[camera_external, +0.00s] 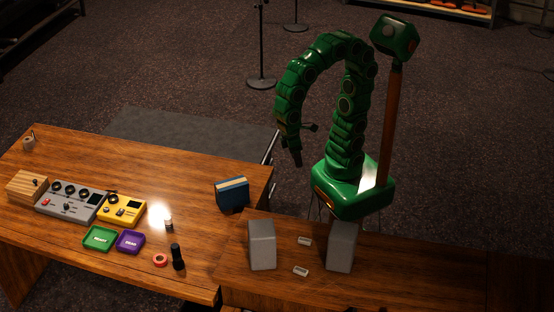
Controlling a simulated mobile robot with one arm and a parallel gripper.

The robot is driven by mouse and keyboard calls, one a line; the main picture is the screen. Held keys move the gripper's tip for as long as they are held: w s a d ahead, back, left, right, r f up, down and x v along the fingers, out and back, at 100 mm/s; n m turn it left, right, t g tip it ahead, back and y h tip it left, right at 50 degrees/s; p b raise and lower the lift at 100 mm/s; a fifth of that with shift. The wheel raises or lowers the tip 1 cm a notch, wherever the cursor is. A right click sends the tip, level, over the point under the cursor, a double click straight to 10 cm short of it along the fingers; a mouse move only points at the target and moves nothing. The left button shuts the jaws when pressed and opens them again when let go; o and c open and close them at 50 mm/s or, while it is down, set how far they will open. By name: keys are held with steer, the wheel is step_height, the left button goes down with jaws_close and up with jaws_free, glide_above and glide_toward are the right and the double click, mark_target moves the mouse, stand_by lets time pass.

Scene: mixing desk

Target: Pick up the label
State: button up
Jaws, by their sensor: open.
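No thing in view can be surely told as the label. Two small pale pieces lie on the near desk between two grey blocks: a far piece (304,240) and a near piece (300,271). Either could be a label, but they are too small to tell. My gripper (298,162) hangs at the end of my curled green arm, pointing down. It is above and behind the pale pieces in the picture, open and touching nothing that I can see. Its fingertips are dark and small here.
Two grey blocks (262,246) (341,247) flank the pale pieces. A blue box (232,195) stands left of them. On the wooden desk (150,165) are a grey mixer (67,205), yellow device (121,210), green tray (99,240), purple tray (131,243), red tape (160,260) and black cylinder (177,258).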

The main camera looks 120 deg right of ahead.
steer(key=w+a+f+m+y, duration=0.1)
steer(key=w+a+m, duration=0.2)
steer(key=w+a, duration=0.85)
steer(key=m+g+y, duration=0.1)
steer(key=m, duration=0.2)
glide_toward(304, 239)
steer(key=a, duration=0.1)
steer(key=shift+x, duration=1)
steer(key=x, duration=0.4)
steer(key=shift+s+d+f, duration=0.1)
steer(key=shift+d+f, duration=0.2)
steer(key=shift+f, duration=0.15)
steer(key=shift+s+a+f, duration=0.1)
steer(key=shift+a+f, duration=0.05)
steer(key=shift+f, duration=0.4)
jaws_close()
steer(key=shift+r, duration=0.1)
